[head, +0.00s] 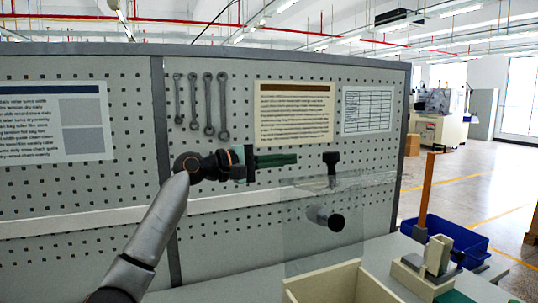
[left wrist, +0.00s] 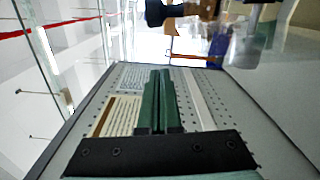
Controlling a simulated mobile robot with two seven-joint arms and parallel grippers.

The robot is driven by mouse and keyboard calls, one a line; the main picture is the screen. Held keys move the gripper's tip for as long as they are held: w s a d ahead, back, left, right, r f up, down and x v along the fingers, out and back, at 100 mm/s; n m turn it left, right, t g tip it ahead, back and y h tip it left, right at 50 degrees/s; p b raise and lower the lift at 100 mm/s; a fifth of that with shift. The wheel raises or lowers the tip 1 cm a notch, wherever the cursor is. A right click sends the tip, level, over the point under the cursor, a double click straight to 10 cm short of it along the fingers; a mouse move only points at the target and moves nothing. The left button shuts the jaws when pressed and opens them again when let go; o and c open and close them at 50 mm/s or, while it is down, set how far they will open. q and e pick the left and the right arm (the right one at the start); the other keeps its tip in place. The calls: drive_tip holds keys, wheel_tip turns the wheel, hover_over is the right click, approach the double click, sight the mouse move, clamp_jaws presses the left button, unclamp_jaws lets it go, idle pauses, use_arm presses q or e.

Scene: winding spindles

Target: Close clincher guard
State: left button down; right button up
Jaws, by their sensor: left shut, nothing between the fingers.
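The clincher guard (head: 300,240) is a clear, see-through panel standing upright above the bench in the head view, right of centre. A dark round knob (head: 326,218) shows at its middle, and a black T-shaped piece (head: 331,166) rises at its top edge. I cannot tell its hinge or exact angle. My left gripper (head: 296,159) is left of the black piece, above the guard's upper left part, pointing right and apart from the black piece. Its green fingers are together and empty; they also show in the left wrist view (left wrist: 160,74). My right gripper is not in view.
A cream box (head: 345,283) stands below the guard. Right of it are a cream and green fixture (head: 437,258), an orange post (head: 427,190) and a blue bin (head: 470,249). A pegboard (head: 225,255) with hanging wrenches (head: 208,105) and posters stands behind my arm.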

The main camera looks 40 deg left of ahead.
use_arm(q)
drive_tip(key=shift+w+d+r+p, duration=0.1)
drive_tip(key=shift+w+d+p, duration=0.15)
drive_tip(key=shift+d, duration=0.65)
drive_tip(key=shift+w+d+r+p, duration=0.15)
drive_tip(key=shift+w+d, duration=0.2)
drive_tip(key=shift+d, duration=0.5)
drive_tip(key=shift+w+d+r+p, duration=0.15)
drive_tip(key=shift+w+d, duration=0.15)
drive_tip(key=shift+d, duration=0.6)
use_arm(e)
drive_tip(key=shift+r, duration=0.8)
